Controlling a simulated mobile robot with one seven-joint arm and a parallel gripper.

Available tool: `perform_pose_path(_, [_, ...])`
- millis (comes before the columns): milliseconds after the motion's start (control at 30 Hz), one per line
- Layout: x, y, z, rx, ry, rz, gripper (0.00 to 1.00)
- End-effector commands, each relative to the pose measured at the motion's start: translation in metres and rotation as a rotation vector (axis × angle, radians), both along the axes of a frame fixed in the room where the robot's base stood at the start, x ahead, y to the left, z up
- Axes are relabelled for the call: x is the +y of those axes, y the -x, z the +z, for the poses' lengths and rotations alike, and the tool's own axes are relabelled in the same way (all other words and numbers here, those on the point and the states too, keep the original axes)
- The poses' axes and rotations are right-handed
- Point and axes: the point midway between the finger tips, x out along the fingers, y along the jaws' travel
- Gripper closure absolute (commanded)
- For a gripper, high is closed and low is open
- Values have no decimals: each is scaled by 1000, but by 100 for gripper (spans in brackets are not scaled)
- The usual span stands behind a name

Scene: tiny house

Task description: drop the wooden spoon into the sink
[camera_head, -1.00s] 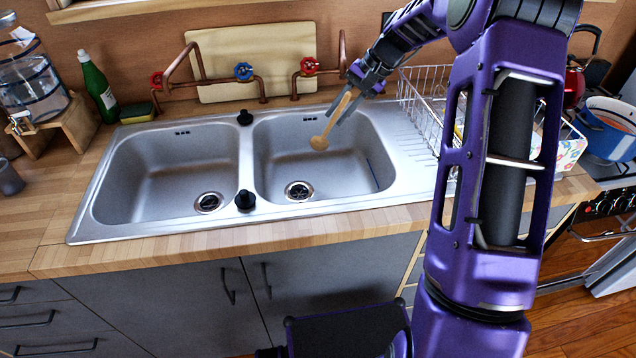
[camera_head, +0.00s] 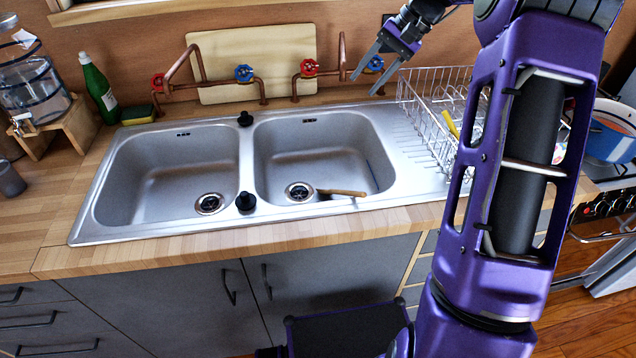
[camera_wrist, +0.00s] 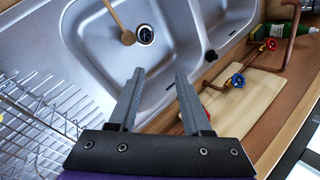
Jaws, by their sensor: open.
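The wooden spoon (camera_head: 345,193) lies in the right basin of the steel sink (camera_head: 384,207), near its front wall. Its head end is by the drain and its handle points right. In the wrist view the spoon (camera_wrist: 121,28) is beside the drain at the top. My gripper (camera_head: 366,84) is open and empty, up behind the sink near the right tap, well apart from the spoon. In the wrist view both fingers of my gripper (camera_wrist: 158,74) are spread with nothing between them.
A wire dish rack (camera_head: 425,110) stands right of the basins. Copper taps (camera_head: 341,60) with red and blue handles and a cutting board (camera_head: 252,48) are behind the sink. A green bottle (camera_head: 98,88) and sponge (camera_head: 137,115) stand at the back left. The left basin (camera_head: 170,165) is empty.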

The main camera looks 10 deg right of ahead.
Motion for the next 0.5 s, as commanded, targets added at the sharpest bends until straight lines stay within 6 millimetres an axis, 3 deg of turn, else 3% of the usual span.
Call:
perform_pose_path(200, [-22, 5, 36, 0, 0, -1, 51])
perform_pose_path(500, [-31, 7, 52, 1, -1, 0, 51])
